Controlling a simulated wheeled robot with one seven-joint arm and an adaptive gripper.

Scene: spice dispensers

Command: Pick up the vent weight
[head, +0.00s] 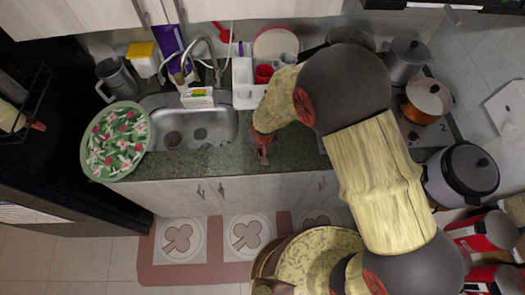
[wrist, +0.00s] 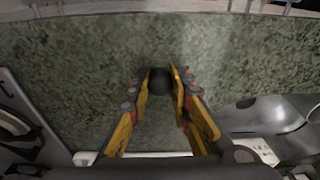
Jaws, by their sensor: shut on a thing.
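The vent weight (wrist: 160,80) shows in the wrist view as a small, dark, round piece between the fingertips. My gripper (wrist: 160,88) is shut on it, with a yellow finger on each side, over the green speckled counter. In the head view my gripper (head: 264,153) points down at the counter's front part, right of the sink. The weight is too small to make out there. Whether it touches the counter I cannot tell.
The sink (head: 205,130) lies left of my gripper, with a floral plate (head: 115,141) beyond it. A white rack (head: 243,78) with a red cup (head: 264,73) stands behind. The stove with pots (head: 428,97) and a pressure cooker (head: 470,170) are right. Bare counter (head: 295,150) surrounds the gripper.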

